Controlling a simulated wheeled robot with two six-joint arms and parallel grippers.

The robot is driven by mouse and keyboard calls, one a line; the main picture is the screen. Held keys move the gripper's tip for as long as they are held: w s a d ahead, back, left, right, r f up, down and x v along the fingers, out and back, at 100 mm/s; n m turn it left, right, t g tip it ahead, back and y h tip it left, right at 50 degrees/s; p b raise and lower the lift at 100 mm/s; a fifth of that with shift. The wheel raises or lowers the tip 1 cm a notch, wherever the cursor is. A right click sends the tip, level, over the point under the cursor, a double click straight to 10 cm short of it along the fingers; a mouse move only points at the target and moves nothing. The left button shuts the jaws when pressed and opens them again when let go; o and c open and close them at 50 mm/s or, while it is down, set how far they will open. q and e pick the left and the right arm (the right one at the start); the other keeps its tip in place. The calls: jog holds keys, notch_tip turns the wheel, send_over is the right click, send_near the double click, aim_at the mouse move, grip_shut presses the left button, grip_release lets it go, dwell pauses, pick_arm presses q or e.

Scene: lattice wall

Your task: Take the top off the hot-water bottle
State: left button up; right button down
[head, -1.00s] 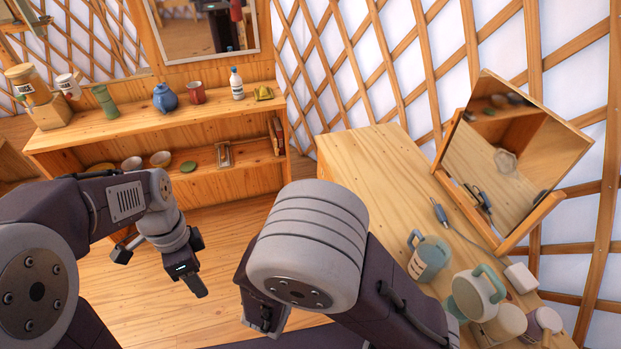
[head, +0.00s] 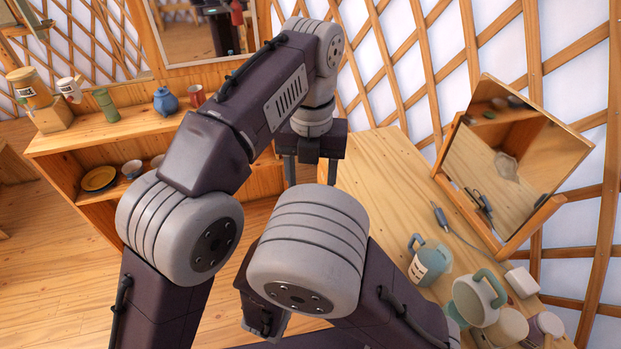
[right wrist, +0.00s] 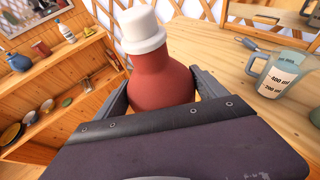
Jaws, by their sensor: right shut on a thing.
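The hot-water bottle (right wrist: 168,78) shows in the right wrist view as a rust-red body with rounded shoulders. Its white top (right wrist: 142,28) sits on the neck. My right gripper (right wrist: 162,92) is shut on the bottle's body, one finger on each side. The lower part of the bottle is hidden behind the gripper. In the head view my right gripper (head: 262,322) is mostly hidden by my arm, and the bottle does not show there. My left gripper (head: 311,172) points down in the middle of the head view, fingers apart, with nothing visible between them.
A wooden shelf (head: 70,139) with a blue pot (head: 165,101), green cup (head: 106,105) and jars stands at left. A wooden counter (head: 375,165) at right holds a measuring jug (head: 428,262), a tilted mirror (head: 510,165) and several vessels along its front.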

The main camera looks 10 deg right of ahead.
pick_arm(q)
jog(key=shift+a+f, duration=0.1)
jog(key=shift+f, duration=0.35)
notch_tip(320, 180, down, 7)
jog(key=shift+f, duration=0.1)
grip_shut()
